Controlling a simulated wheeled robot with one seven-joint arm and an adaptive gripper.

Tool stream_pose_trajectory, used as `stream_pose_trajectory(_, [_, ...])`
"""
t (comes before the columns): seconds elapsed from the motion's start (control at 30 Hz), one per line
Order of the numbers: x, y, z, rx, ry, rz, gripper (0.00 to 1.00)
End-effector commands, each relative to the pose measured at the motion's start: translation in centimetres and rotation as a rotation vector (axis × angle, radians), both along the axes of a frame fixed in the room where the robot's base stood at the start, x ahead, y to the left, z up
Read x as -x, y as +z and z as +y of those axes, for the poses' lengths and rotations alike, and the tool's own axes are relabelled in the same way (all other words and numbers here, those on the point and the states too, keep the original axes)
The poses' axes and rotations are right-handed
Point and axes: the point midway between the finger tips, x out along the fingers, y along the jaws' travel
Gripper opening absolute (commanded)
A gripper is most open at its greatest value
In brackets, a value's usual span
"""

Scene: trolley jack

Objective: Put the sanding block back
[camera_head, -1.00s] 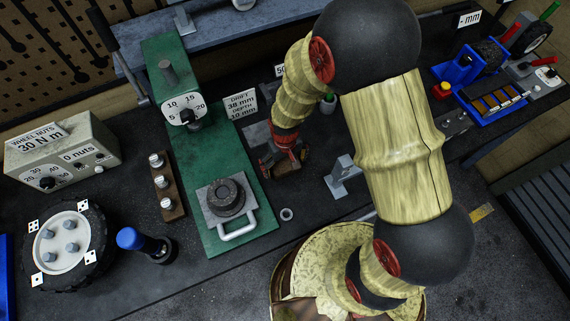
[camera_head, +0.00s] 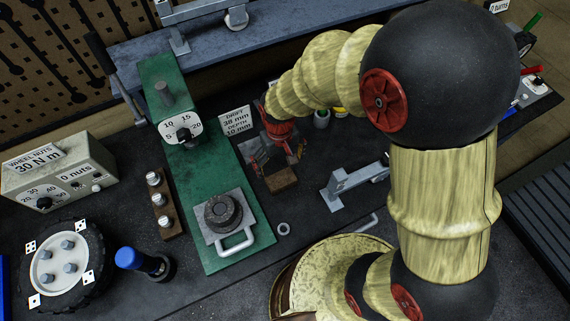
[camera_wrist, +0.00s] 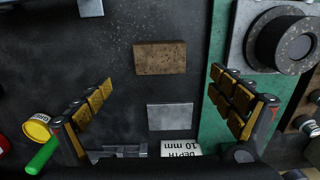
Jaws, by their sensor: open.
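The sanding block, a brown rectangular block (camera_head: 282,180), lies on the dark bench top to the right of the green press base. It also shows in the wrist view (camera_wrist: 160,57), above the picture's middle and apart from both fingers. My gripper (camera_head: 280,150) is just behind the block in the head view and partly hidden by my arm. A flat grey square (camera_wrist: 171,117) lies on the bench between the fingers, near the "DEPTH 10 mm" card (camera_wrist: 180,148).
The green press (camera_head: 195,165) with a dark round part on its plate stands left of the gripper. A small ring (camera_head: 283,228) lies near the bench front. A grey metal bracket (camera_head: 350,182) stands to the right. Bare bench surrounds the block.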

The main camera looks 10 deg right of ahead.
Motion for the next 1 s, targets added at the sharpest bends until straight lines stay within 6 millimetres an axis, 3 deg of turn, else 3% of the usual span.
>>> stream_pose_trajectory(0.17, [-0.1,0.6,-0.1,-0.001,-0.002,-0.005,0.94])
stream_pose_trajectory(0.27, [-0.2,2.2,-0.6,-0.009,-0.014,-0.027,0.94])
stream_pose_trajectory(0.57, [1.2,13.1,-4.8,-0.045,-0.102,-0.18,0.94])
stream_pose_trajectory(0.8, [5.1,20.6,-8.5,-0.065,-0.18,-0.316,0.94])
stream_pose_trajectory(1.0, [9.1,24.8,-10.8,-0.072,-0.237,-0.419,0.94])
